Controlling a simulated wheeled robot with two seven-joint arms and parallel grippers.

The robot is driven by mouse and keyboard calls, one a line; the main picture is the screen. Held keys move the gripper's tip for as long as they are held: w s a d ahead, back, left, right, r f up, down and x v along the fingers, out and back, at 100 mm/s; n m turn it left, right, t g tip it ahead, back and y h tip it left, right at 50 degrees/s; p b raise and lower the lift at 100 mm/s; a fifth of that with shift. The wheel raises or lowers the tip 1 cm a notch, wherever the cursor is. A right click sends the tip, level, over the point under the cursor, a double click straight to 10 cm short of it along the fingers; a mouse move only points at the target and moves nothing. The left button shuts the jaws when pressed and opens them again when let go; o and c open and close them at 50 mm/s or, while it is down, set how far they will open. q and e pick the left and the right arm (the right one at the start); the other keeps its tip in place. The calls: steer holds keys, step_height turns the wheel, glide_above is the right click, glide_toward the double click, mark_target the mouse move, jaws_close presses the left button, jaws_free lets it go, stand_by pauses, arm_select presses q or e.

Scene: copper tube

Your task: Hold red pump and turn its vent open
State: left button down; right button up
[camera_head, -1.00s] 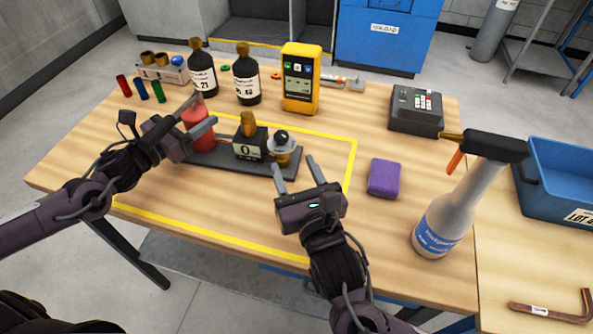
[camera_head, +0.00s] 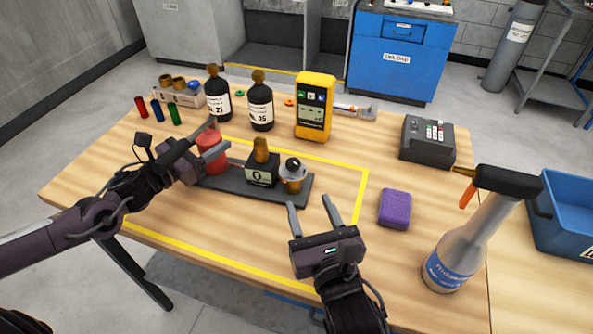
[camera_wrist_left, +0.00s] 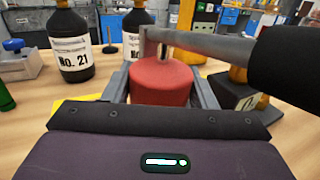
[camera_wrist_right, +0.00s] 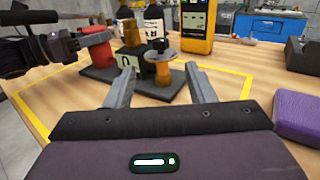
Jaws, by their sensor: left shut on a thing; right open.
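The red pump (camera_head: 211,152) is a red cylinder with a grey lever on top, at the left end of a dark base plate (camera_head: 230,186). My left gripper (camera_head: 207,160) is shut around it; in the left wrist view the fingers flank the red body (camera_wrist_left: 162,82). Along the plate stand a block with a brass top and a display reading 0 (camera_head: 262,168), and a brass fitting with a round black-and-silver knob (camera_head: 293,172), probably the vent. My right gripper (camera_head: 311,209) is open and empty, in front of the fitting and apart from it. The right wrist view shows the fitting (camera_wrist_right: 165,70) beyond the fingertips.
A yellow tape outline (camera_head: 362,190) surrounds the plate. Behind are dark bottles (camera_head: 260,105) and a yellow meter (camera_head: 314,107). To the right are a purple block (camera_head: 395,209), a keypad box (camera_head: 427,139) and a spray bottle (camera_head: 462,240). Table between right gripper and fitting is clear.

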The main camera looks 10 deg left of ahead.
mark_target(296, 168)
steer(key=x, duration=1)
steer(key=c, duration=0.9)
steer(key=shift+d, duration=0.1)
steer(key=shift+c, duration=0.3)
